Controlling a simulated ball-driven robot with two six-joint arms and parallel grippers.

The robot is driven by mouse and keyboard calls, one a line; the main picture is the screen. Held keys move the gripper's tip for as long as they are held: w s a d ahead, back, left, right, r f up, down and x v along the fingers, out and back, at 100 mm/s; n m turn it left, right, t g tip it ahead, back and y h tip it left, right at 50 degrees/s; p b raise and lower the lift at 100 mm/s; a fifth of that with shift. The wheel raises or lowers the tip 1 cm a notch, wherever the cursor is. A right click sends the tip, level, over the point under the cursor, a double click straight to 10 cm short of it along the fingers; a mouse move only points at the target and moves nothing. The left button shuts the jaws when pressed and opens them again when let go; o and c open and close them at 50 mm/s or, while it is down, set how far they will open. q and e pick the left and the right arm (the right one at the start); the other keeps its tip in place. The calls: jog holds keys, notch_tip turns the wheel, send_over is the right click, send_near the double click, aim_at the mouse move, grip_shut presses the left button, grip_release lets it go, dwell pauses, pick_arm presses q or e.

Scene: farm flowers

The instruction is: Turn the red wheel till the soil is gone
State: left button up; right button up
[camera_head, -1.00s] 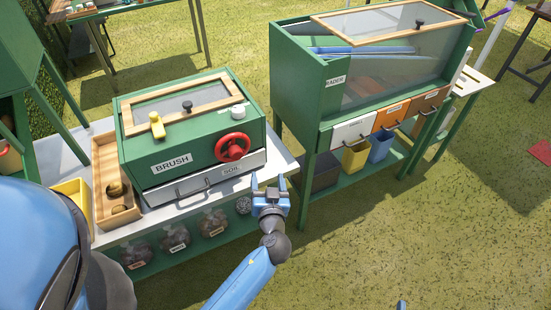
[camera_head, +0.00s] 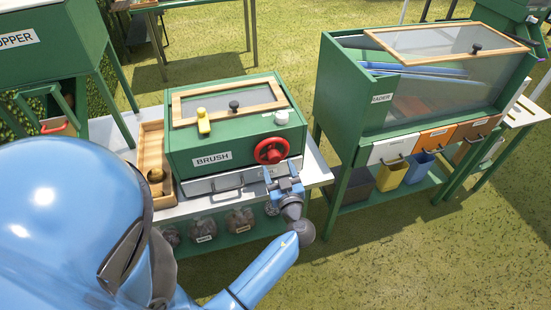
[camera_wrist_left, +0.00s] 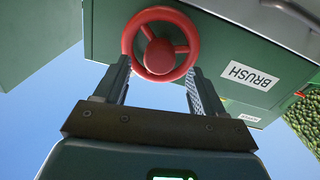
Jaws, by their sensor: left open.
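The red wheel (camera_head: 271,150) is on the front right of the green box labelled BRUSH (camera_head: 231,139). My left gripper (camera_head: 280,169) is just below and in front of the wheel. In the left wrist view the red wheel (camera_wrist_left: 161,45) shows its rim, hub and spokes between and beyond the two open fingers (camera_wrist_left: 158,85). The fingertips are close to either side of the rim; I cannot tell whether they touch it. A pale drawer (camera_head: 225,181) with a handle is under the box; its label is hidden by my gripper. No soil can be made out. My right gripper is not in view.
A green glazed cabinet (camera_head: 349,111) with coloured drawers stands to the right, with grass between.

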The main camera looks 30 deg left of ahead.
aim_at(275, 161)
pick_arm(q)
jog(key=shift+p+x, duration=0.35)
jog(key=shift+x, duration=1.65)
jog(key=c, duration=1.1)
